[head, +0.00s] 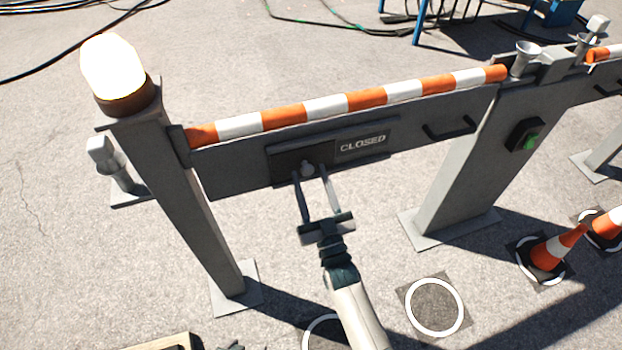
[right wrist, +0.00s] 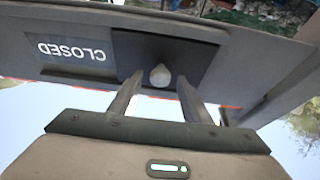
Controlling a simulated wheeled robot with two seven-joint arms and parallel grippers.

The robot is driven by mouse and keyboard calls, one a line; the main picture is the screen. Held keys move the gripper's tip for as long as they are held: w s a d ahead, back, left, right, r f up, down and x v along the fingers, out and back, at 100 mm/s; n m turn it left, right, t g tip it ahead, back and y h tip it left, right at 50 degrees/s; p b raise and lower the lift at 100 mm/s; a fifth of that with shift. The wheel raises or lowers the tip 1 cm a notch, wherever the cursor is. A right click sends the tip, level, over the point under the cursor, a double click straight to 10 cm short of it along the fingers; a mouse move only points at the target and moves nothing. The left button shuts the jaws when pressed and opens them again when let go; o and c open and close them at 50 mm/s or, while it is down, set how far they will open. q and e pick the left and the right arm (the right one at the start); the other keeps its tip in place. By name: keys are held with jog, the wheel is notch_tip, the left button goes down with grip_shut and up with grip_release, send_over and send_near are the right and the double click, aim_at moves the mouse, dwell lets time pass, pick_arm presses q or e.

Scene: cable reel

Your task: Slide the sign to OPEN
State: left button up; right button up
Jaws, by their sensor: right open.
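The sign is a dark sliding plate with a pale round knob, set in a grey barrier board (head: 235,180). The word CLOSED (head: 362,143) shows to the right of the plate in the head view. The knob (head: 307,168) stands on the dark plate (head: 283,160); it also shows in the right wrist view (right wrist: 160,75). My right gripper (head: 315,175) is open, its two fingers on either side of the knob. In the right wrist view the fingers show clear gaps to the knob. The word OPEN is not visible. My left gripper is not in view.
An orange and white striped bar (head: 345,103) runs along the top of the board. A lit lamp (head: 115,70) tops the left post (head: 190,210). A handle (head: 449,128) and a box with a green button (head: 526,136) are at the right.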

grip_shut()
jog(key=w+d, duration=0.2)
jog(key=d, duration=0.6)
jog(key=w+d, duration=0.3)
jog(key=d, duration=0.5)
jog(key=shift+c, duration=1.4)
grip_release()
jog(key=shift+w+d+r, duration=0.1)
jog(key=shift+o, duration=1.4)
jog(key=shift+d, duration=0.1)
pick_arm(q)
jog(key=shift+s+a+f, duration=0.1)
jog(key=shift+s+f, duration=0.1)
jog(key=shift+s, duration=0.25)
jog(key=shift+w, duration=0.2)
